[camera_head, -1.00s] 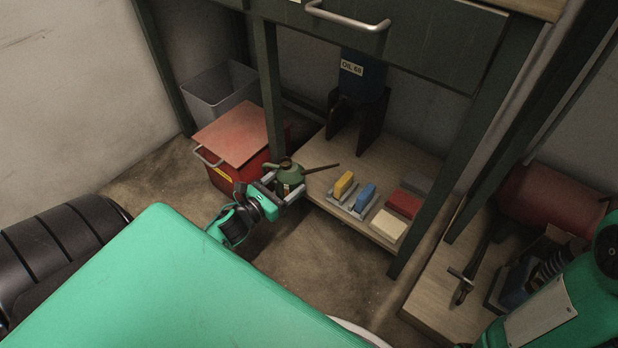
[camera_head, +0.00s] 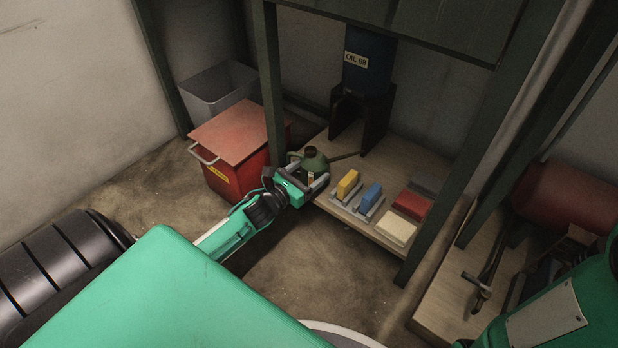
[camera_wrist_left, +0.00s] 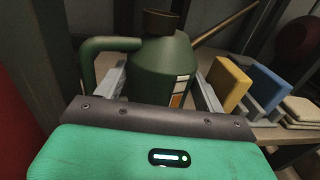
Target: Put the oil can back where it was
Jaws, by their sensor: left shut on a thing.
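The green oil can (camera_head: 314,161) is upright at the left front of the low wooden shelf (camera_head: 395,165), with its thin spout pointing right. My left gripper (camera_head: 312,185) is shut on the can, its fingers on either side of the body. In the left wrist view the oil can (camera_wrist_left: 163,70) fills the middle, with its handle on the left and a dark cap on top. The can's base is hidden there, so I cannot tell whether it touches the shelf. My right gripper is not in view; part of my right arm shows at the lower right.
A yellow block (camera_head: 347,184) and a blue block (camera_head: 369,198) stand in grey holders right of the can. Red (camera_head: 412,204) and cream (camera_head: 396,232) blocks lie further right. A blue oil container (camera_head: 368,65) stands behind. A red bin (camera_head: 237,148) and a green table leg (camera_head: 271,95) are close on the left.

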